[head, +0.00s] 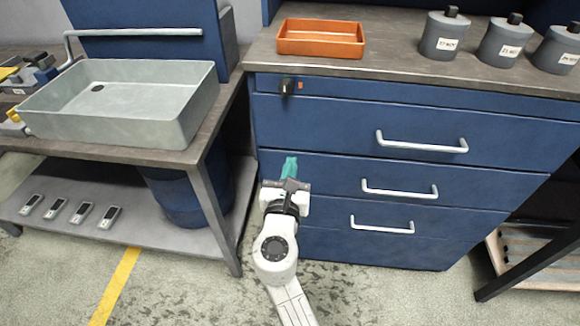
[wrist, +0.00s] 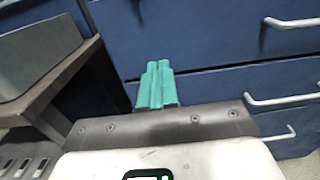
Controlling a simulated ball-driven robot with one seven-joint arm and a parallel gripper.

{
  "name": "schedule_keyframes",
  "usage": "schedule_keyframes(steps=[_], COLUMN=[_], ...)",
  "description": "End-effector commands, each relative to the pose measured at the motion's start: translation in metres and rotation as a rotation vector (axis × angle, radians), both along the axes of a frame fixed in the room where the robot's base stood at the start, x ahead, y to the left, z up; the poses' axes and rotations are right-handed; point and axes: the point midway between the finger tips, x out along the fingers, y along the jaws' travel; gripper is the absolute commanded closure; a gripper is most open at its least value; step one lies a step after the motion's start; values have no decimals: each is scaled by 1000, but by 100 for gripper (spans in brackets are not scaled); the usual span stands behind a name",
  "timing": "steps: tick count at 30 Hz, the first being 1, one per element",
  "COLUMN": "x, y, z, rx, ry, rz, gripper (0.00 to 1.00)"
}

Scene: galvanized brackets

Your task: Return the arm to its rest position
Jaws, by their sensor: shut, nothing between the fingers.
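My gripper (head: 289,167) has teal fingers and is at the end of my white arm. In the head view it is low in front of the left part of the blue drawer cabinet (head: 330,135), pointing toward it. In the wrist view the two teal fingers (wrist: 157,86) lie side by side with nothing between them. The gripper is shut and empty. I cannot tell the exact gap between the fingertips and the cabinet front.
Left is a bench with a grey basin (head: 165,125), its leg (head: 215,210) near my gripper. Drawer handles (head: 400,190) stick out on the right. Open floor (head: 180,290) lies in front.

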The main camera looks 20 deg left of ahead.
Motion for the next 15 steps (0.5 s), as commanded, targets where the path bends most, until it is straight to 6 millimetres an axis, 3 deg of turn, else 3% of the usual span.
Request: schedule_keyframes(steps=[10, 13, 15], x=[-6, 0, 3], y=[-9, -38, -73], z=[0, -4, -9], rx=[19, 114, 233], ry=[11, 61, 118], rz=[-15, -82, -166], gripper=[100, 100, 100])
